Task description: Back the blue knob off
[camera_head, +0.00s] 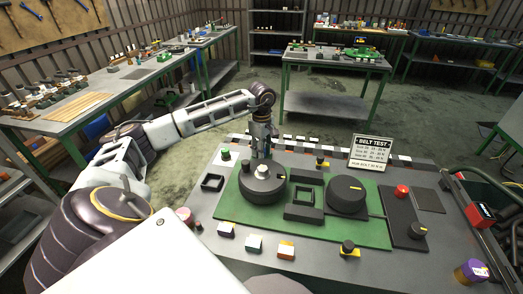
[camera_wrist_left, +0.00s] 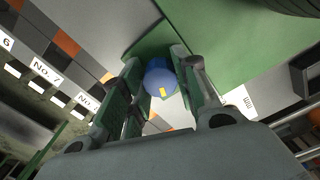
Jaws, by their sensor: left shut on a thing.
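The blue knob (camera_wrist_left: 160,80) shows in the left wrist view as a round blue cap with a small yellow mark. It sits between the two fingers of my left gripper (camera_wrist_left: 158,72), which is shut on it. In the head view my left gripper (camera_head: 262,152) points down at the back edge of the green plate (camera_head: 232,222), just behind the left black wheel (camera_head: 262,190). The knob cannot be made out there. My right gripper is not in view.
A second black wheel (camera_head: 346,197) stands to the right on the plate, with square black frames nearby. Small black knobs, a red button (camera_head: 402,191) and a BELT TEST sign (camera_head: 370,152) surround it. Several small blocks line the front; a purple cylinder (camera_head: 470,271) stands at the right.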

